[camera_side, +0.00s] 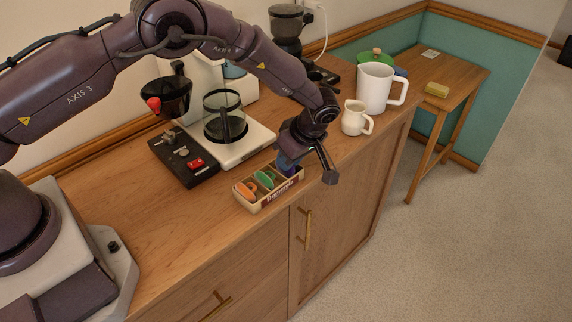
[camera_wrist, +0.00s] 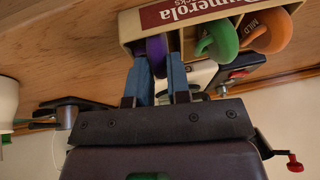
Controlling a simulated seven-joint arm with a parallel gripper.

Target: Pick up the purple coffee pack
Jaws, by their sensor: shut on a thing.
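The purple coffee pack (camera_wrist: 156,53) stands in the end compartment of a cream box (camera_wrist: 127,27) with a dark red label. In the wrist view, my gripper (camera_wrist: 161,75) has its two blue fingers on either side of the pack and is shut on it. In the side view, the box (camera_side: 263,203) lies near the cabinet's front edge, and my gripper (camera_side: 288,164) reaches down into its right end. The purple pack is hidden there behind the fingers. A green pack (camera_side: 265,179) and an orange pack (camera_side: 246,190) sit in the other compartments.
A coffee machine with a glass carafe (camera_side: 225,124) stands behind the box, beside a black panel (camera_side: 184,155). A small cream jug (camera_side: 356,118) and a white mug (camera_side: 376,88) stand to the right. The wooden top (camera_side: 130,225) is clear at left.

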